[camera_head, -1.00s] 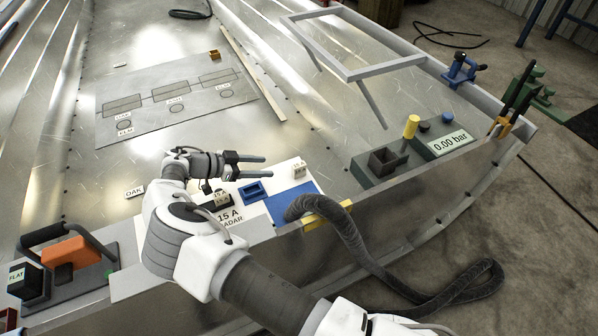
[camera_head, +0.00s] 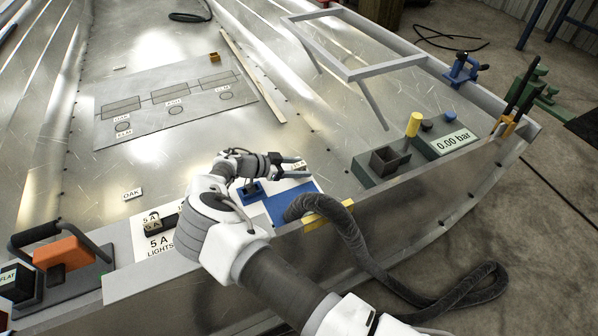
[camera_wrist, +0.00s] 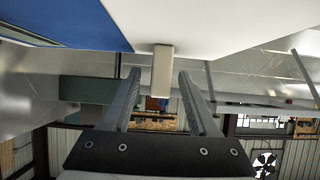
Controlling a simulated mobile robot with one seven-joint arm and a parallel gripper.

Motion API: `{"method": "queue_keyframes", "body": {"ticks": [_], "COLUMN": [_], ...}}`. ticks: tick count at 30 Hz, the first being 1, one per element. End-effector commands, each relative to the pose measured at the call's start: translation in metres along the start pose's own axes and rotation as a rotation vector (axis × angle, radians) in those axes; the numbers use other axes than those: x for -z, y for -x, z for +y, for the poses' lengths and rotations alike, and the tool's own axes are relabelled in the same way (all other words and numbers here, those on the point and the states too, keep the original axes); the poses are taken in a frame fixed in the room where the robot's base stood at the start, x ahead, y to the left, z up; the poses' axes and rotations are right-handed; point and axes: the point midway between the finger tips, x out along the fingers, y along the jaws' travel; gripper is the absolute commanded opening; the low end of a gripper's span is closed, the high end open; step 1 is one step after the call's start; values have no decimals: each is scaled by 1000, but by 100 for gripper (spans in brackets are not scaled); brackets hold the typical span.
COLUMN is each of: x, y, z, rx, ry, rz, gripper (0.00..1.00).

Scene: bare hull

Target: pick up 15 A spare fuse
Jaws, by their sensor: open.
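The 15 A spare fuse (camera_head: 299,165) is a small pale block standing on the white board at the far edge of the blue patch; my gripper partly covers it in the head view. In the wrist view the fuse (camera_wrist: 162,68) shows as a beige block hanging from the white surface, between and just beyond the fingertips. My gripper (camera_head: 294,167) is open, with a finger on either side of the fuse's line. I see gaps on both sides of the fuse, so it is not gripped. Its label is not readable now.
The blue patch (camera_head: 288,203) and a small blue holder (camera_head: 250,190) lie beside my gripper. A "5 A LIGHTS" card (camera_head: 158,243) shows left of my arm. A dark hose (camera_head: 345,225) hangs over the front edge.

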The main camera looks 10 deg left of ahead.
Motion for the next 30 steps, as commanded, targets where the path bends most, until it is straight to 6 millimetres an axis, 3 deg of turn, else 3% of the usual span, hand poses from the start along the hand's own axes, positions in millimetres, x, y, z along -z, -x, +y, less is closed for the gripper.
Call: {"method": "queue_keyframes", "body": {"ticks": [6,15,17,30], "x": [0,0,0,2], "y": [-2,-2,-2,0], "z": [0,0,0,0], "rx": [1,1,1,1], "ry": [0,-1,-1,-1], "rz": [0,0,-1,0], "gripper": [60,8,0,0]}}
